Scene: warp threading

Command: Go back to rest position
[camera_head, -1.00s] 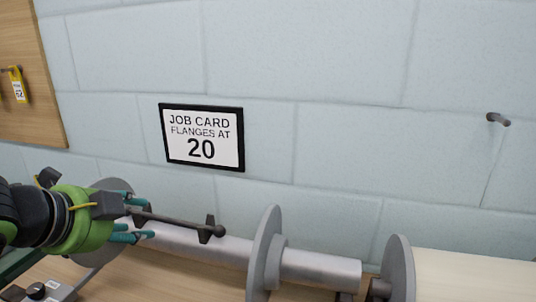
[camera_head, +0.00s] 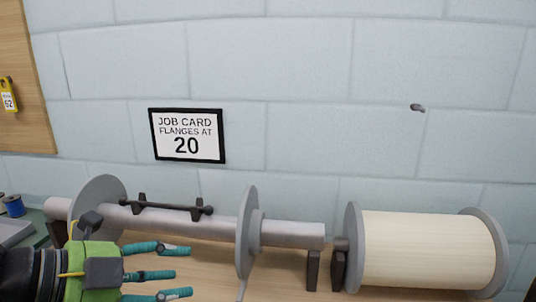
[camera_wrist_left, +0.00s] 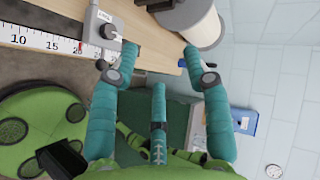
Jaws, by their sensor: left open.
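My left gripper (camera_head: 186,271) is at the lower left of the head view, its teal fingers spread, pointing right and empty. In the left wrist view the same open fingers (camera_wrist_left: 160,62) frame only background. A dark rod (camera_head: 165,207) rests across two dark supports, above and apart from the gripper. Behind the gripper is a grey shaft (camera_head: 208,224) with a left flange disc (camera_head: 100,190) and a middle flange disc (camera_head: 248,222). My right gripper is not in view.
A wound cream spool (camera_head: 425,248) stands at right on the wooden bench. A job card (camera_head: 187,136) reading flanges at 20 hangs on the wall, with a peg (camera_head: 417,108) to its right. The wrist view shows a ruler (camera_wrist_left: 50,42) and a small grey box (camera_wrist_left: 103,27).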

